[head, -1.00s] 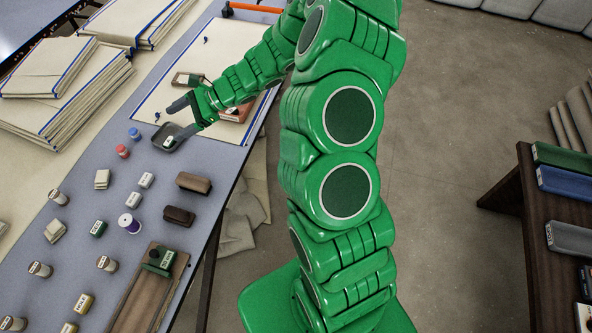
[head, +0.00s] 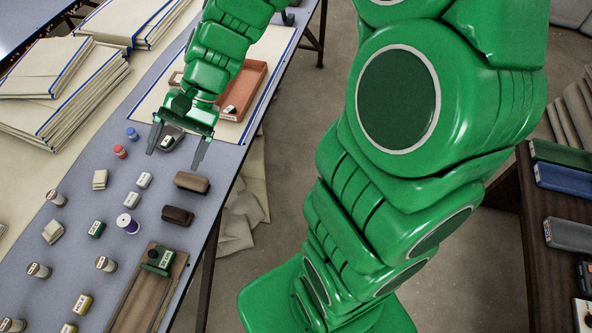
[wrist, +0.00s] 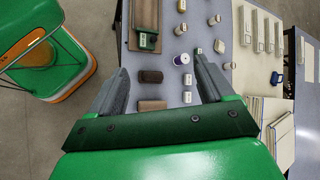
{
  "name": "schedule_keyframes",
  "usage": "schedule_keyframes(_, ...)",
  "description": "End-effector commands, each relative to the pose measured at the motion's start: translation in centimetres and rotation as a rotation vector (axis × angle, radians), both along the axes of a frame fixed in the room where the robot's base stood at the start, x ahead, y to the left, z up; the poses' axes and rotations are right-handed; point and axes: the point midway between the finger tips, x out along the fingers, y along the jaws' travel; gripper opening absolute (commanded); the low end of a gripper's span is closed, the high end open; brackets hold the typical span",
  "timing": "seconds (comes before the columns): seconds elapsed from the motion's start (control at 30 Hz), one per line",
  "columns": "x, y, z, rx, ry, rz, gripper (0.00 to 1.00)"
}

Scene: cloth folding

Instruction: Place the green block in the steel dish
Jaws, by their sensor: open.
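A small dark green block (head: 97,229) with a white label lies on the grey-blue table, left of a purple-and-white spool. In the wrist view a small green block (wrist: 199,50) shows beside the spool. The steel dish (head: 180,131) is dark grey and partly hidden behind my gripper; a small white-labelled thing shows in it. My gripper (head: 177,147) is open, its fingers spread and pointing toward the near part of the table. In the wrist view my gripper (wrist: 162,67) has nothing between its fingers but table far beyond.
White blocks (head: 145,180), brown blocks (head: 192,183), the spool (head: 128,223) and several small jars stand around. A terracotta tray (head: 254,88) is behind my gripper. Cloth stacks (head: 60,95) lie at left.

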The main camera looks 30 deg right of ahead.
Motion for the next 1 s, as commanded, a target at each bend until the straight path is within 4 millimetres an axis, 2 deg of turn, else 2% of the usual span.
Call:
schedule_keyframes(0.4,-8.2,-5.2,1.8,-0.241,-0.146,0.243,0.81)
schedule_keyframes(0.8,-15.0,-12.1,3.1,-0.496,-0.231,0.410,0.81)
schedule_keyframes(1.0,-17.3,-15.1,3.8,-0.597,-0.251,0.450,0.81)
